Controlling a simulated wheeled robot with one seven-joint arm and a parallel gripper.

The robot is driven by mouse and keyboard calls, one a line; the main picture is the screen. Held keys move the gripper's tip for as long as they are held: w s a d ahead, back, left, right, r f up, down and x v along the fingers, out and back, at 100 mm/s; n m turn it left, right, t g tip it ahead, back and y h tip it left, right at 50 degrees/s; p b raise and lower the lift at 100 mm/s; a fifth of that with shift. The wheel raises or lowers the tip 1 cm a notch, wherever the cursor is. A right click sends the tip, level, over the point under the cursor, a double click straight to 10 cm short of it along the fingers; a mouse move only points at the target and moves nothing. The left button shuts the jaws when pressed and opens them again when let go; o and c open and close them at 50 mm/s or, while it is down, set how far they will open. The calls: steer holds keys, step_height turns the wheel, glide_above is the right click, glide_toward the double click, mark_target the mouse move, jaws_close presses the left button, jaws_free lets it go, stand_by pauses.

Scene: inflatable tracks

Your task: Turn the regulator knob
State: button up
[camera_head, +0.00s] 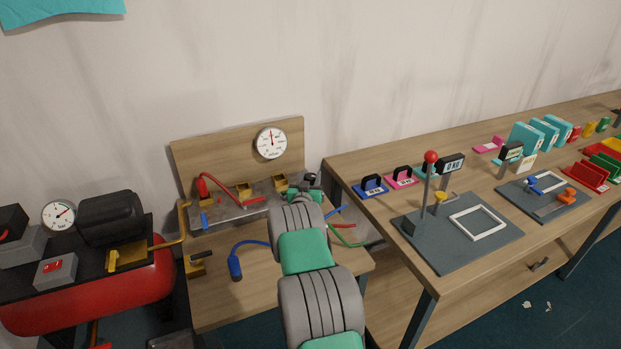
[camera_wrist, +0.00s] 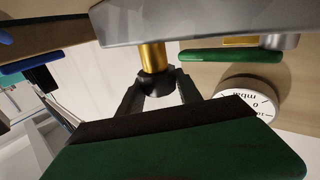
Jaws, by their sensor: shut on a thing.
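The regulator knob (camera_wrist: 153,85) is a black knob on a short brass stem (camera_wrist: 152,57) under a grey metal block (camera_wrist: 200,18) in the wrist view. My gripper (camera_wrist: 156,90) has one dark finger on each side of the knob and is shut on it. In the head view my gripper (camera_head: 303,192) is at the right end of the metal manifold (camera_head: 235,207), and my arm hides most of that end. I cannot make out the knob there. A round white gauge (camera_head: 270,142) is on the wooden backboard; a gauge marked mbar also shows in the wrist view (camera_wrist: 250,95).
A red hose (camera_head: 230,194) lies along the manifold. A red compressor tank (camera_head: 100,298) stands left. The right table (camera_head: 450,300) carries a scale mat, a red-topped lever (camera_head: 430,158) and coloured blocks.

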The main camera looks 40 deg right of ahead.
steer(key=shift+w+f+g+b, duration=0.1)
steer(key=shift+f+g+b, duration=0.25)
steer(key=shift+b, duration=0.85)
steer(key=shift+c, duration=0.2)
steer(key=m+g+h+b, duration=0.1)
steer(key=b, duration=0.3)
steer(key=shift+f, duration=0.2)
steer(key=m+g+h+b, duration=0.2)
steer(key=b, duration=0.6)
steer(key=shift+r+g, duration=0.15)
steer(key=shift+g, duration=0.2)
steer(key=shift+r+m+g+b, duration=0.25)
steer(key=shift+m+g+b, duration=0.4)
steer(key=shift+b, duration=0.5)
steer(key=shift+r, duration=0.2)
steer(key=o, duration=1.4)
steer(key=shift+c, duration=0.2)
